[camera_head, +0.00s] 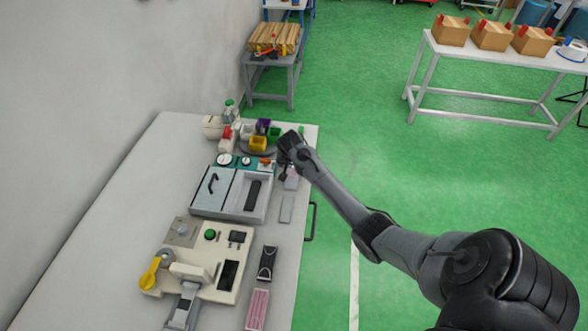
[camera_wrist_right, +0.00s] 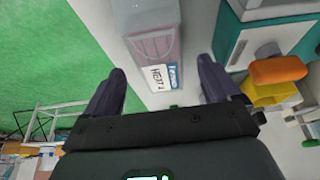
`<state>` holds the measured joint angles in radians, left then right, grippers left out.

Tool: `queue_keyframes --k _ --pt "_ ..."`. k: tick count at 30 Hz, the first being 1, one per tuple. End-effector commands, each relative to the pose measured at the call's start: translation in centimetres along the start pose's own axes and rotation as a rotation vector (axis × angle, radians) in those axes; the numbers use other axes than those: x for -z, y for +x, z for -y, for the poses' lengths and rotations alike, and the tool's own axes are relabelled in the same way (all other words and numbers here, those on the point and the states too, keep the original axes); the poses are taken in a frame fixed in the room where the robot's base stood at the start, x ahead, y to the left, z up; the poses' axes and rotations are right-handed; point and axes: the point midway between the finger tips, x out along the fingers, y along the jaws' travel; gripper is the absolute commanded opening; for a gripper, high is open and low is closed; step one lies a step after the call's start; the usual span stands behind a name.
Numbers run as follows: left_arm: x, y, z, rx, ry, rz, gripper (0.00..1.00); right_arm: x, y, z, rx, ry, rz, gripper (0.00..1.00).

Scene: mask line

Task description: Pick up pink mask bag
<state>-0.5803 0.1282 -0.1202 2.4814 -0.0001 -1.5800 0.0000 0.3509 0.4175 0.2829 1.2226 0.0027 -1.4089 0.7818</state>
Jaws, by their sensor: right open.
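A pink mask bag (camera_wrist_right: 152,42) with a clear end and a white-and-blue label lies on the grey table, in the right wrist view. I cannot tell how far above the bag the fingers are. My left gripper is not in view.
A grey-lidded tray machine (camera_head: 213,190) stands left of the bag. Coloured bins (camera_head: 258,143) sit behind it. A pink striped pack (camera_head: 257,309), a black device (camera_head: 267,262) and a cream machine (camera_head: 211,268) are nearer. The table's right edge is close to the bag.

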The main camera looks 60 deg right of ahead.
Motion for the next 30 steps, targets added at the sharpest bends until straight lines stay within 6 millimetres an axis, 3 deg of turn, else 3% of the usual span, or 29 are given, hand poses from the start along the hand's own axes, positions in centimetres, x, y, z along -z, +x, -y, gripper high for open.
queue_keyframes --k 5,14,25,30 --pt "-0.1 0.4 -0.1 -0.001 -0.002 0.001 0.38 0.0 1.7 0.0 0.0 0.001 -0.001 0.89" --pt "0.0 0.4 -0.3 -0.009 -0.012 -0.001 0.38 0.0 1.8 0.0 0.0 0.001 -0.001 0.88" --pt "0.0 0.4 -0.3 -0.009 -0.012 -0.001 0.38 0.0 1.9 0.0 0.0 0.0 -0.001 0.31" --pt "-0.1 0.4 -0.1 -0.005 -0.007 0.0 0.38 -0.1 1.9 0.0 0.0 0.0 0.0 0.3"
